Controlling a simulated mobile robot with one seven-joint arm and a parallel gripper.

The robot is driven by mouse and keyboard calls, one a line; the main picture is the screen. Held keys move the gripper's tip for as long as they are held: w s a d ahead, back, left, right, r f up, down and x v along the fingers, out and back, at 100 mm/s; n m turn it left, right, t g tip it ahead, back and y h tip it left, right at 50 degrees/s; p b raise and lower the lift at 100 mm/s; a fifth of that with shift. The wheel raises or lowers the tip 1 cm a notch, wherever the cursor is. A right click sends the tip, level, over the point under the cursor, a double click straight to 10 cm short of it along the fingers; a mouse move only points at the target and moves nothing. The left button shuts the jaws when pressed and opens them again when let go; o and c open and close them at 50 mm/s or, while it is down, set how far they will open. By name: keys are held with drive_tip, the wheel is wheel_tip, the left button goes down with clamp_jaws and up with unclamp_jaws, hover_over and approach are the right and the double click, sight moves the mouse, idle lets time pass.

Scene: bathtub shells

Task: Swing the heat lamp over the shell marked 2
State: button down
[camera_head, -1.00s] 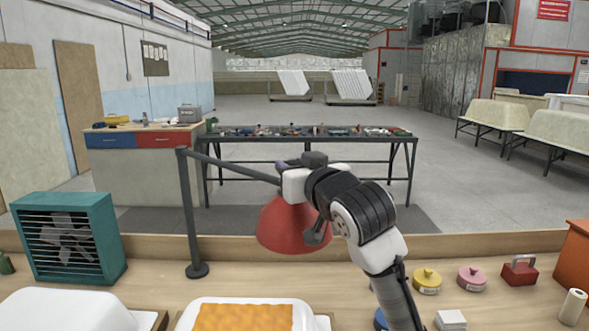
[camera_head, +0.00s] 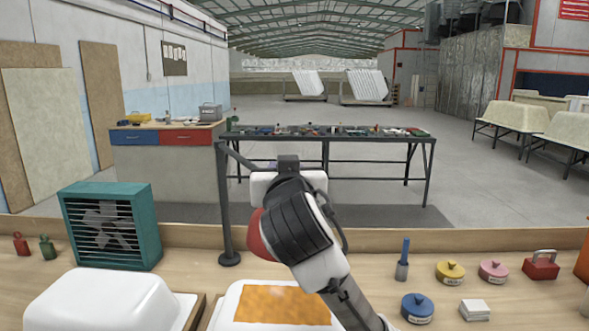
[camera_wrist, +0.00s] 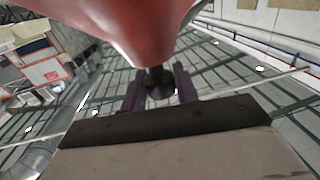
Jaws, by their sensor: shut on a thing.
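The heat lamp has a red shade (camera_head: 255,238), mostly hidden behind my wrist in the head view, and a dark upright post (camera_head: 226,200) on the bench. Its shade (camera_wrist: 120,25) fills the top of the wrist view. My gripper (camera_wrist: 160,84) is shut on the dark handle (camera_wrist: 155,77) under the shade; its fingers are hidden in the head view. One white shell (camera_head: 95,300) sits at front left. Another white shell (camera_head: 232,300) with an orange patch (camera_head: 282,304) sits front centre, below the lamp in the picture. I see no number on either shell.
Blue (camera_head: 417,308), yellow (camera_head: 450,272) and pink (camera_head: 493,271) tubs, a white stack (camera_head: 474,310) and a red weight (camera_head: 541,265) lie to the right.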

drive_tip(key=shift+s+a+r, duration=0.1)
drive_tip(key=shift+s+a, duration=0.1)
drive_tip(key=shift+a, duration=0.1)
drive_tip(key=c, duration=1.1)
unclamp_jaws()
drive_tip(key=s+d+b, duration=0.1)
drive_tip(key=s+b, duration=0.1)
drive_tip(key=s, duration=1.1)
drive_tip(key=shift+s+d, duration=0.25)
drive_tip(key=shift+s, duration=0.1)
